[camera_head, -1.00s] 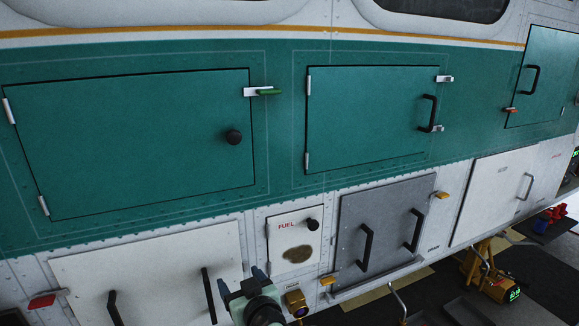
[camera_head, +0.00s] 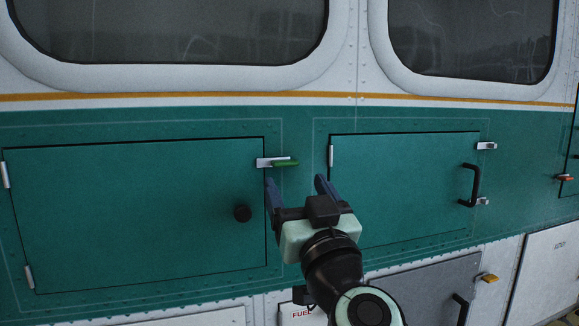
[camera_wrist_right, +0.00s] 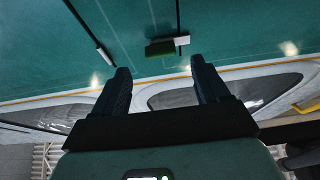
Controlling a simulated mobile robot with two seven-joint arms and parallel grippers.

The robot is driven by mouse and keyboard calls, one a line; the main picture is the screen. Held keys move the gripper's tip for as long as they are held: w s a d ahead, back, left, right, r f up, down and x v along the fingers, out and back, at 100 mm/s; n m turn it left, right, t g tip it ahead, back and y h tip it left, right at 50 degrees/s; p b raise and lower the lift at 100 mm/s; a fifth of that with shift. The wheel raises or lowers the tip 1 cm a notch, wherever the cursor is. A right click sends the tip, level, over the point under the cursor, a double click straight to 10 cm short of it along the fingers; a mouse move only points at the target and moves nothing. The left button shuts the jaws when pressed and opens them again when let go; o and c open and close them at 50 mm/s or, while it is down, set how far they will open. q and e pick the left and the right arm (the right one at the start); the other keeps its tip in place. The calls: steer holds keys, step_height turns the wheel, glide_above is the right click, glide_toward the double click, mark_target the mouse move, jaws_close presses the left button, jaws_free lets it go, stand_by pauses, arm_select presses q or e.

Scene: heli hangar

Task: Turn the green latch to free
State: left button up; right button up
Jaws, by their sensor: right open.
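The green latch (camera_head: 285,164) is a small green handle on a white plate at the upper right edge of the left teal hatch door (camera_head: 130,215). It lies level, reaching across the door's edge onto the frame. My right gripper (camera_head: 296,182) is open and empty, just below and slightly right of the latch. In the right wrist view the latch (camera_wrist_right: 160,48) shows ahead of the two spread fingers (camera_wrist_right: 162,75), between them and apart from both. My left gripper is not in view.
The left door has a round black knob (camera_head: 242,213). A second teal hatch (camera_head: 400,185) with a black handle (camera_head: 470,186) is to the right. A grey panel (camera_head: 425,290) is below. Windows (camera_head: 170,30) lie above the orange stripe.

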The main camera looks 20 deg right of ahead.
mark_target(278, 163)
steer(key=p+x, duration=0.1)
steer(key=x, duration=0.4)
steer(key=shift+w, duration=0.15)
steer(key=c, duration=1.1)
